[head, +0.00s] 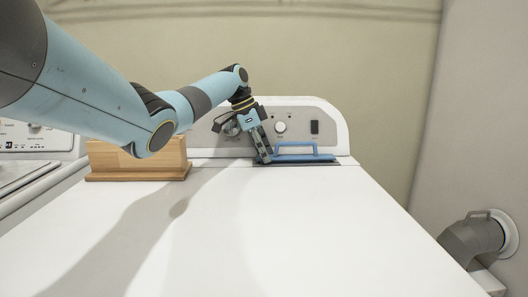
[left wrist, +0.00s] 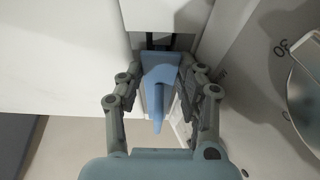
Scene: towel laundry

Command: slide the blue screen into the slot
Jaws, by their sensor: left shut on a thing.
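The blue screen (head: 306,157) is low and flat with a raised loop handle, at the back edge of the white dryer top, in front of the control panel. A dark strip (head: 325,163), seemingly the slot, runs along its base. The screen seems to sit in or just over it; how deep I cannot tell. My left gripper (head: 264,157) reaches down at the screen's left end and is shut on it. In the left wrist view the blue screen (left wrist: 158,80) lies between the two fingers, with dark slot-like gaps (left wrist: 160,40) beyond. My right gripper is not in view.
A wooden box (head: 140,160) stands on the left of the dryer top, under my left arm. The control panel (head: 300,122) with knobs rises behind the screen. Another appliance (head: 35,140) is at left, and a grey vent pipe (head: 470,238) at right. The dryer top (head: 270,225) is clear in front.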

